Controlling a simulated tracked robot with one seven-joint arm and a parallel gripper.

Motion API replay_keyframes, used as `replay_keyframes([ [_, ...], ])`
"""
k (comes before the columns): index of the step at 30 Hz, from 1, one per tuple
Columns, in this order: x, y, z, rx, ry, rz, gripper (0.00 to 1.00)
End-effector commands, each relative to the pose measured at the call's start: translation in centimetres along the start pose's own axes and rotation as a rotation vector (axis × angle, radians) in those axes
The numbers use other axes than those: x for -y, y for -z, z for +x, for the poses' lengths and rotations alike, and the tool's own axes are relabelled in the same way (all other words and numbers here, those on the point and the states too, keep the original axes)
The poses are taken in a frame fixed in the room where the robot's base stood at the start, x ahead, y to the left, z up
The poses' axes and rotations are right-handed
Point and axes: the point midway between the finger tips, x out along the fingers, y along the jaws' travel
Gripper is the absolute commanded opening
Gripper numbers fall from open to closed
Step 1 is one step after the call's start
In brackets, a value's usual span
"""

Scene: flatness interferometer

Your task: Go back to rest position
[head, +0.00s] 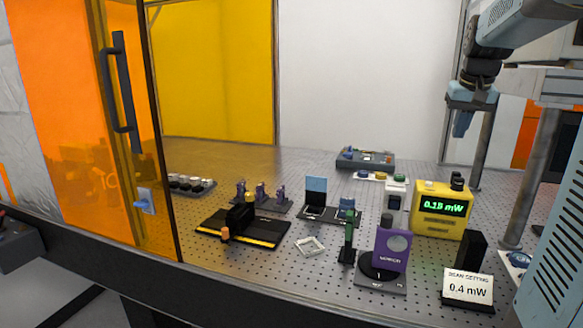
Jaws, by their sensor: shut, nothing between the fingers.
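My gripper (462,124) hangs at the upper right in the head view, above the back right part of the optical table (330,270). Its fingers point down and are shut, with nothing seen between them. It is clear of the items on the table and well above the yellow power meter (441,209), which reads 0.15 mW. My arm comes in from the upper right corner.
A purple mirror mount (391,250), a black stage (243,233), a "0.4 mW" beam setting card (468,288) and small optics stand on the table. An orange see-through door (90,140) with a dark handle is at left. Posts rise at right.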

Motion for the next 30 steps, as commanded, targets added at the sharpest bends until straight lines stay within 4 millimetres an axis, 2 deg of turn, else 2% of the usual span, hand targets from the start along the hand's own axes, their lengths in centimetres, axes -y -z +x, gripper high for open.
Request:
replay_keyframes([
  [1,1.1,-1.6,-0.6,-0.01,0.009,-0.017,0.0],
  [6,4.3,-7.0,-1.4,-0.036,0.032,-0.064,0.0],
  [15,8.3,-17.0,-1.5,-0.082,0.068,-0.151,0.0],
  [24,10.4,-26.5,0.2,-0.126,0.091,-0.233,0.0],
  [27,10.6,-28.5,0.8,-0.137,0.095,-0.251,0.0],
  [30,10.7,-29.7,1.3,-0.143,0.097,-0.259,0.0],
])
